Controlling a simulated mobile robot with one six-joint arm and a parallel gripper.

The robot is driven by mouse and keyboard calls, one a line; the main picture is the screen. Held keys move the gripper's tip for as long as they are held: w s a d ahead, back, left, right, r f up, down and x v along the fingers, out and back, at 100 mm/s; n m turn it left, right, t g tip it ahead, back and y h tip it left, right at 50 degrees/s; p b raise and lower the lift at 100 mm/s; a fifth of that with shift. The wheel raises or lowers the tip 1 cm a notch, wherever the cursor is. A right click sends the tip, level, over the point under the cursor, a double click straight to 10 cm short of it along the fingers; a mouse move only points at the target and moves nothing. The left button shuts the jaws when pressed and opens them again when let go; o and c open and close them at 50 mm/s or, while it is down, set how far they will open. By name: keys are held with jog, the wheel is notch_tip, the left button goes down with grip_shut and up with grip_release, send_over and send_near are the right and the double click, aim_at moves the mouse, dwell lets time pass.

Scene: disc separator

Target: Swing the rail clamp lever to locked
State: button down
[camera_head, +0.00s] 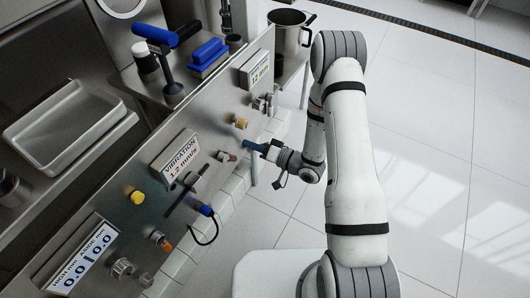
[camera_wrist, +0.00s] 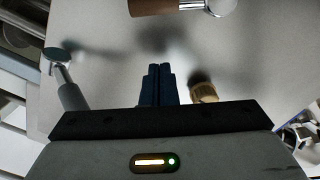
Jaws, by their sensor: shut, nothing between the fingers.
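My gripper (camera_head: 253,146) has dark blue fingers held together, empty, close to the lower right part of the steel panel (camera_head: 205,130). The fingers also show in the wrist view (camera_wrist: 158,86), pointing at the panel face. A lever with a grey grip and chrome pivot (camera_wrist: 70,92) is left of the fingers, apart from them. A brown-handled lever with a chrome end (camera_wrist: 168,7) is at the top edge, partly cut off. No label shows which one is the rail clamp lever. A grey bar (camera_head: 254,172) hangs just below my gripper in the head view.
A tan knob (camera_wrist: 203,91) stands close right of the fingers, and chrome hardware (camera_wrist: 296,136) is at the right edge. The panel also bears a vibration display (camera_head: 178,160), a yellow button (camera_head: 137,197) and a black bar (camera_head: 184,200). Open floor (camera_head: 430,150) lies to the right.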

aim_at(228, 158)
jog(key=shift+s+a+f+b, duration=0.3)
jog(key=shift+s+a+f, duration=0.25)
jog(key=shift+a, duration=0.25)
jog(key=shift+s+a+f+b, duration=0.35)
jog(key=shift+a+f, duration=0.25)
jog(key=shift+a, duration=0.2)
jog(key=shift+d, duration=0.1)
